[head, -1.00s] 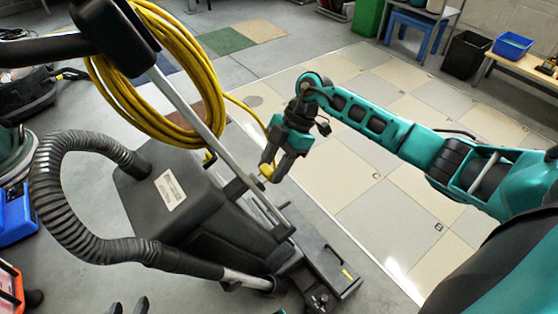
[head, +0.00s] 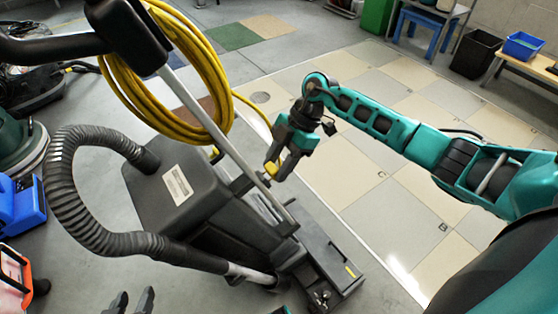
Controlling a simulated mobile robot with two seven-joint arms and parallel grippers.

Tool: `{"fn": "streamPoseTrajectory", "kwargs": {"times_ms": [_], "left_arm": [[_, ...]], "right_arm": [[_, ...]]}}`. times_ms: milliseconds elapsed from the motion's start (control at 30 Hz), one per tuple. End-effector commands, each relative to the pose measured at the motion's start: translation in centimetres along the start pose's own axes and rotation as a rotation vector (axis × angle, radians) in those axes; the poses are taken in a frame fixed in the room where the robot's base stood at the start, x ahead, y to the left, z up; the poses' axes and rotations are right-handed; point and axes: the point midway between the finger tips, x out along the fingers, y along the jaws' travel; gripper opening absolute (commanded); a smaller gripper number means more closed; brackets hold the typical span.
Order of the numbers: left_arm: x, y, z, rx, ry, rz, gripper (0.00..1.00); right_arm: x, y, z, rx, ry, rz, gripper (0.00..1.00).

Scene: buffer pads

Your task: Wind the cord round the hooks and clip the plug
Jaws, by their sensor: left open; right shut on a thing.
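The yellow cord (head: 205,75) hangs in a thick coil of several loops on the upright handle of a dark floor machine (head: 190,205). The hooks themselves are mostly hidden by the coil and the black handle head (head: 128,32). A loose end of cord runs from the coil to my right gripper (head: 274,172), which is shut on the yellow plug (head: 271,168), just right of the metal pole. A small yellow piece (head: 214,153) shows by the pole; I cannot tell whether it is the clip. My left gripper (head: 132,303) is open and empty at the bottom edge, only its fingertips showing.
A ribbed grey hose (head: 65,200) loops out at the machine's left. A blue case (head: 22,208) and an orange case (head: 14,275) stand at the left edge. Tiled floor (head: 370,190) is open to the right. Bins and tables stand far back.

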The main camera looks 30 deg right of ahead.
Motion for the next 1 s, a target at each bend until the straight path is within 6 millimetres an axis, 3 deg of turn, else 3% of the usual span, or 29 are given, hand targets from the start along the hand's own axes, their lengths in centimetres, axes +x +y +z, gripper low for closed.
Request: {"fn": "streamPoseTrajectory", "kwargs": {"times_ms": [1000], "left_arm": [[-0.44,-0.16,-0.69,0.01,0.0,0.0,0.43]], "right_arm": [[0.32,0.02,-0.26,-0.001,0.0,0.0,0.0]]}}
